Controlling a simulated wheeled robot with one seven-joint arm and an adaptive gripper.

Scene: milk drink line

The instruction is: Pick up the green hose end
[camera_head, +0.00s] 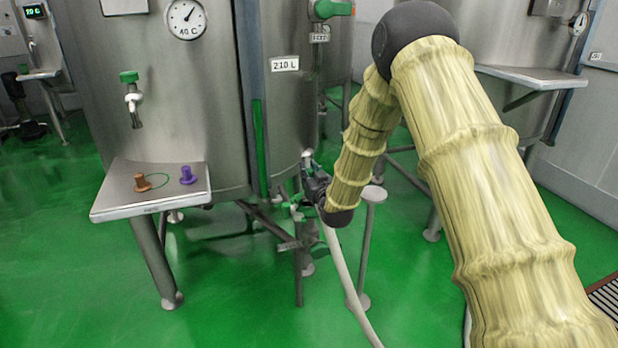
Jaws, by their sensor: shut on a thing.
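My gripper (314,184) is low beside the front of the large steel tank, right of its green level strip. It is shut on the end of a pale hose. A small light tip (307,156) shows just above the jaws. The pale hose (344,275) hangs from below my gripper and runs down to the floor at bottom centre. The dark jaws and my wrist hide most of the hose end, so its green colour is not clear here. Small green parts (318,249) show just below, near the stand.
The steel tank (165,90) has a dial and a green-handled tap (130,95). A small shelf (120,208) with a brown and a purple fitting juts out at left. A round-topped post (373,194) stands close right of my gripper. Green floor at left front is clear.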

